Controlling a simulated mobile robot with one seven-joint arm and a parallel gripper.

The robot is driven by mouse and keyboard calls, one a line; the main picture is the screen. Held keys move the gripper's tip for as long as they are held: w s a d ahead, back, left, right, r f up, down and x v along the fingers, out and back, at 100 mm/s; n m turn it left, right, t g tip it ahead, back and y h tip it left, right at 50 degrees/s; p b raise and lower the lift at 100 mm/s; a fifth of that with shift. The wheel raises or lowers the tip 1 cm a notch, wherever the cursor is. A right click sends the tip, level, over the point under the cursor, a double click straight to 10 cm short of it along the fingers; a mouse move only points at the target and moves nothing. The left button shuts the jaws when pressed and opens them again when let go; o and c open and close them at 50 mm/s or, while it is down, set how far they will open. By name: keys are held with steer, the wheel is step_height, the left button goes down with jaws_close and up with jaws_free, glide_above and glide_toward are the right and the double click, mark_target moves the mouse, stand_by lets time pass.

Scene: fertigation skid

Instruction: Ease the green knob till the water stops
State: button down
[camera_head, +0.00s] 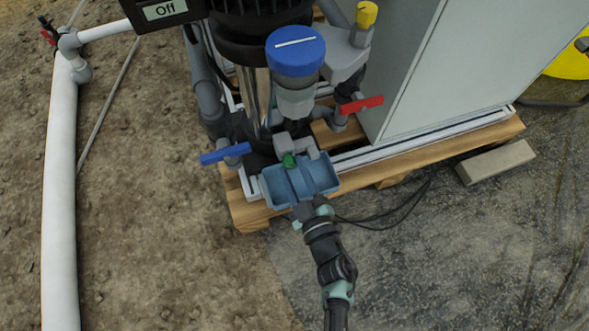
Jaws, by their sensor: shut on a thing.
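The green knob (289,160) shows as a small green patch low on the skid's front, and most of it is hidden by my gripper. My gripper (296,148), with a wide blue-grey body and short grey fingers, reaches in from the bottom of the picture. It is shut on the green knob. No running water can be made out from here, and the outlet cannot be told.
A blue lever (225,153) sits close left, a red lever (361,104) close right. A blue-capped housing (295,52) and a yellow knob (367,13) stand behind. A grey cabinet (430,70) fills the right of the wooden pallet (455,142). A white pipe (59,200) runs at left.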

steer(key=n, duration=0.5)
steer(key=shift+f+b, duration=0.1)
steer(key=shift+b, duration=0.25)
steer(key=shift+n+h+b, duration=0.3)
steer(key=shift+n+b, duration=0.15)
steer(key=shift+n, duration=1.85)
steer(key=shift+c, duration=2.3)
jaws_free()
steer(key=p+v, duration=0.5)
steer(key=v, duration=0.8)
steer(key=shift+a, duration=0.1)
